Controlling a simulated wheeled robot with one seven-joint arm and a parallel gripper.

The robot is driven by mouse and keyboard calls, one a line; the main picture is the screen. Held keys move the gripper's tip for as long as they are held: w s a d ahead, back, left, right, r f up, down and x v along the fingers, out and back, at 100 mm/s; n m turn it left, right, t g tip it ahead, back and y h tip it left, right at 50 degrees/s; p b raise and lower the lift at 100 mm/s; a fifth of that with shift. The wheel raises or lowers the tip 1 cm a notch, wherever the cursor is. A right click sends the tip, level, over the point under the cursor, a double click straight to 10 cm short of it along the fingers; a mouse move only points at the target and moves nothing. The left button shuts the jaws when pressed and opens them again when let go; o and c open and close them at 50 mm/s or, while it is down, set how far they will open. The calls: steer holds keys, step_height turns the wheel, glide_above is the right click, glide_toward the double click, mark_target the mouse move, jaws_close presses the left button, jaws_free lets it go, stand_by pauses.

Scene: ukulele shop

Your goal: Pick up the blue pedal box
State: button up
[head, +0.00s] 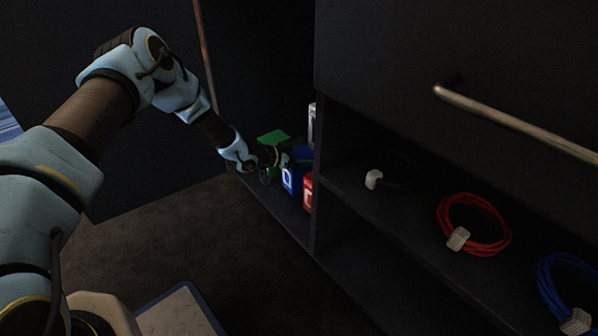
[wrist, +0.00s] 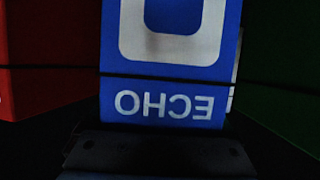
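The blue pedal box (head: 293,179) stands on the dark lower shelf of the cabinet in the head view, between a green box and a red box. In the wrist view its blue face (wrist: 178,66) fills the middle, very close, with a white square outline and "ECHO" upside down. My gripper (head: 279,160) is inside the cabinet, right by the blue and green boxes. Its fingers are too dark and small to make out, so I cannot tell whether they touch the box.
The green box (head: 273,140) is behind my gripper and the red box (head: 308,190) is nearer the divider. A white object (head: 312,122) stands behind. To the right are a red cable coil (head: 474,225), a blue cable coil (head: 566,288) and a drawer handle (head: 515,122).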

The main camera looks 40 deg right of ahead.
jaws_close()
stand_by(0.5)
